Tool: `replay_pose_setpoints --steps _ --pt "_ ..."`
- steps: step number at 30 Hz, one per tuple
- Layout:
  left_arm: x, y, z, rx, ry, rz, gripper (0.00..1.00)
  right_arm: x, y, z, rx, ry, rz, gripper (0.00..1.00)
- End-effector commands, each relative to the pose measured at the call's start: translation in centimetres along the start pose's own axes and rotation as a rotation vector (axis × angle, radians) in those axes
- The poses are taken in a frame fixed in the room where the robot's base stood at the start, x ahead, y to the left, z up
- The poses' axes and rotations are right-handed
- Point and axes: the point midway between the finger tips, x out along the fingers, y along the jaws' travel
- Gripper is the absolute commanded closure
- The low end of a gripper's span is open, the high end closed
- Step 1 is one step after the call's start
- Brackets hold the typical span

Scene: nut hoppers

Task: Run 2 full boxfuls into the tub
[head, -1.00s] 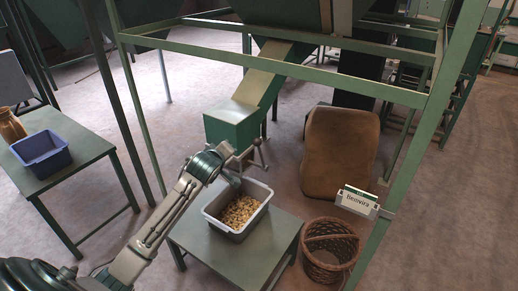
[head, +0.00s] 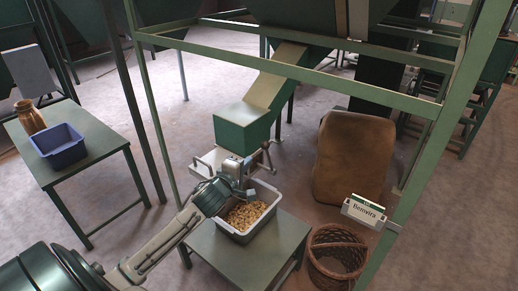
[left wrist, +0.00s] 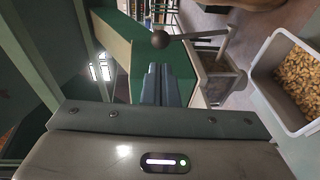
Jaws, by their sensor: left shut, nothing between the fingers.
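The green box (head: 240,132) sits at the lower end of the sloping chute (head: 276,77). Below it are a pale metal part (head: 206,160) and a lever with handles (head: 266,157). In the left wrist view a ball-ended lever (left wrist: 160,40) crosses just beyond my fingertips. The grey tub (head: 240,238) stands under the outlet with a layer of nuts (head: 246,213) in it; it also shows in the left wrist view (left wrist: 262,75). My left gripper (head: 233,168) is shut and empty, close below the green box; contact with the lever cannot be told. My right gripper is not in view.
The tub stands on a low green table (head: 215,262). A wicker basket (head: 335,258) and a brown sack (head: 350,155) are at right, near a sign (head: 366,208) on the frame post. A side table (head: 105,160) holds a blue bin (head: 60,146) and a brown jar (head: 30,118).

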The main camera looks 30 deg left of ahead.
Motion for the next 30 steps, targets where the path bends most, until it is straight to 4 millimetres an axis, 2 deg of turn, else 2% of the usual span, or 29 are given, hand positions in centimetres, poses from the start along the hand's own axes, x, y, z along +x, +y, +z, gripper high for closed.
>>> replay_pose_setpoints --steps 1,6,12,18,30 --pt "1.2 0.5 0.0 -0.006 0.003 0.000 1.00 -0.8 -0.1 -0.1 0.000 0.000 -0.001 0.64" --pt "4.7 0.4 0.0 -0.004 0.002 -0.001 1.00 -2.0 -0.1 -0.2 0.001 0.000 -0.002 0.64" --pt "7.4 0.2 0.0 -0.001 0.001 -0.002 1.00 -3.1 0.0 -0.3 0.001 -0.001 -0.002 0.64" --pt "8.6 0.1 0.0 0.001 0.000 -0.001 1.00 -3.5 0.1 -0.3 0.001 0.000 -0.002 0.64" --pt "8.8 0.1 0.0 0.001 0.000 -0.001 1.00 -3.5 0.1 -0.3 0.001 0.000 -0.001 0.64"
